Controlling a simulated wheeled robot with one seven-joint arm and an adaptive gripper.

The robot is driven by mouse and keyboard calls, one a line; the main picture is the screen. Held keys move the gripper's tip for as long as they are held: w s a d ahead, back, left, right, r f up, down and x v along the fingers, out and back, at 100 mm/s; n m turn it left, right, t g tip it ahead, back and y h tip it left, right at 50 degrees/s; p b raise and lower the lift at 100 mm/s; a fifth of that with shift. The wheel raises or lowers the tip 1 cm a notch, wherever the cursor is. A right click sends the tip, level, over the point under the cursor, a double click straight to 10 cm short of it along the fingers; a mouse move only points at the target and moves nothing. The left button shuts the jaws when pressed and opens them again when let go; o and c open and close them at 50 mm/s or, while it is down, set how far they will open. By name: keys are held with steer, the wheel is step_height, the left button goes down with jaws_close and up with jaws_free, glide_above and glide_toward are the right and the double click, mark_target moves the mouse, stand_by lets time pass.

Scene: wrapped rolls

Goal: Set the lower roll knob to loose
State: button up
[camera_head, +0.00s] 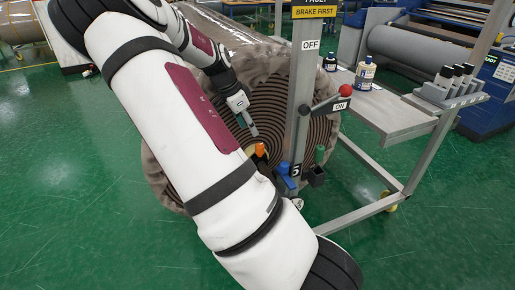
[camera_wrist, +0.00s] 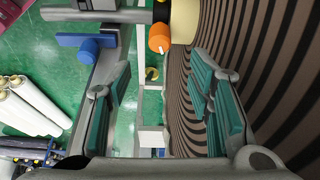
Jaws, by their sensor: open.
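A large wrapped roll (camera_head: 170,165) shows its brown spiral end in the head view. An orange knob (camera_head: 260,149) sits near the roll's centre, partly behind my arm; in the wrist view the orange knob (camera_wrist: 159,38) is at the top, by a pale core. A blue knob (camera_head: 284,169) is on the grey post's lower part; it also shows in the wrist view (camera_wrist: 88,49). I cannot tell which is the lower roll knob, and no loose marking is legible. My gripper (camera_head: 252,130) is open and empty just above the orange knob; its teal fingers (camera_wrist: 163,100) are apart in the wrist view.
A grey post (camera_head: 302,90) with OFF and ON labels stands right of my gripper. A red-ball lever (camera_head: 345,90) points towards ON. A side table (camera_head: 390,115) holds bottles. Green floor is open at left.

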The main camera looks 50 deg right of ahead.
mark_target(260, 145)
steer(key=x, duration=1.1)
steer(key=shift+b, duration=0.35)
jaws_close()
